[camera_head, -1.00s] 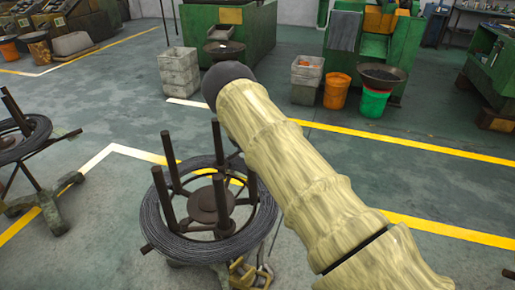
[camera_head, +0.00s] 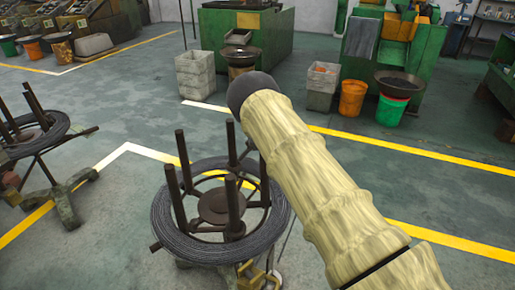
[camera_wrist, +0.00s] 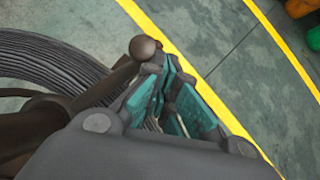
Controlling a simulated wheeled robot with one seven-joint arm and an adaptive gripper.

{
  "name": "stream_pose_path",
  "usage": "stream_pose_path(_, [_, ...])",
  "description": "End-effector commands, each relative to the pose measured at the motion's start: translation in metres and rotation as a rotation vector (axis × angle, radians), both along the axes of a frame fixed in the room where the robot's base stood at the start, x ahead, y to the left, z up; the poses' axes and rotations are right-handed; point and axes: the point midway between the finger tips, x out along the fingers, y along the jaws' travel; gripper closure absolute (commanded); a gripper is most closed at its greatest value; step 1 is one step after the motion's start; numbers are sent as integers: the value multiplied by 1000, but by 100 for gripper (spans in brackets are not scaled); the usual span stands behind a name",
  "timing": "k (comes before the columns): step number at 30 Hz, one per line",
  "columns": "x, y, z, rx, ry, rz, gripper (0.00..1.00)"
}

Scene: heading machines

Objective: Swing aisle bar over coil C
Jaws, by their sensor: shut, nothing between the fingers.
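A wire coil (camera_head: 171,232) lies as a grey ring on a dark stand with upright posts (camera_head: 183,160), low and centre in the head view. I see no label that marks it as coil C. In the wrist view the coil (camera_wrist: 40,62) curves at the upper left. A dark bar with a round knob (camera_wrist: 145,48) runs from the lower left beside my gripper (camera_wrist: 172,108). I take it to be the aisle bar; I cannot tell whether it touches the fingers. My gripper's teal fingers are shut and empty. In the head view my sleeved arm covers the stand's right side, and I cannot make out the fingers.
Another coil stand (camera_head: 35,135) is at the left. Yellow floor lines (camera_head: 420,150) cross the aisle. Grey bins (camera_head: 202,75), an orange bucket (camera_head: 353,98) and a green bucket (camera_head: 391,108) stand by green machines at the back. Open floor lies between.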

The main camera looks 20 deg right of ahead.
Motion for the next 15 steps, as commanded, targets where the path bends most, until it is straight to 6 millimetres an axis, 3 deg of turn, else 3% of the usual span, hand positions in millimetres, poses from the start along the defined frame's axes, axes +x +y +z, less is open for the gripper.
stream_pose_path(15, [23, 14, -3, -2, 1, 195, 100])
